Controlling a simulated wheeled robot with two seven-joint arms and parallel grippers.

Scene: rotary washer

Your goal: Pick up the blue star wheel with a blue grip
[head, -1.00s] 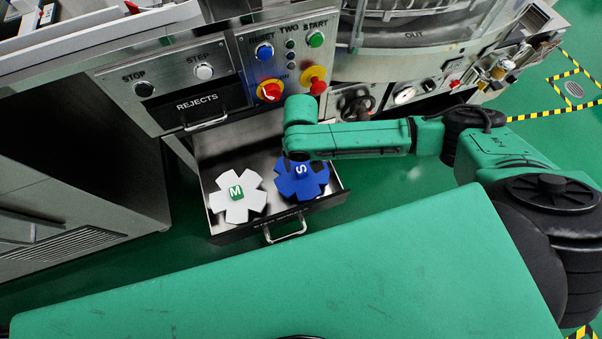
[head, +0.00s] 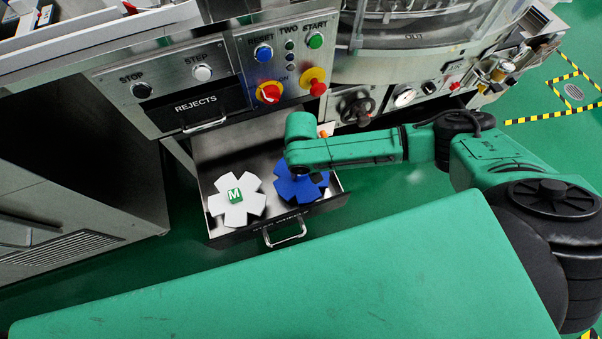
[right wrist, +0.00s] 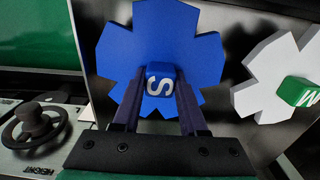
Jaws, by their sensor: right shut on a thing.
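The blue star wheel (head: 301,185) lies in the open drawer (head: 272,229), on the right side, partly hidden by my right arm in the head view. In the right wrist view the blue star wheel (right wrist: 165,50) fills the upper middle, with its blue grip marked S (right wrist: 160,84) at its centre. My right gripper (right wrist: 158,92) is shut on the blue grip, one finger on each side. In the head view my right wrist (head: 300,150) is above the wheel and hides the fingers. My left gripper is not in view.
A white star wheel (head: 237,197) with a green M grip lies left of the blue one in the drawer. The panel with buttons (head: 285,60) and a black handwheel (head: 356,106) are behind the drawer. A green surface (head: 290,275) lies in front.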

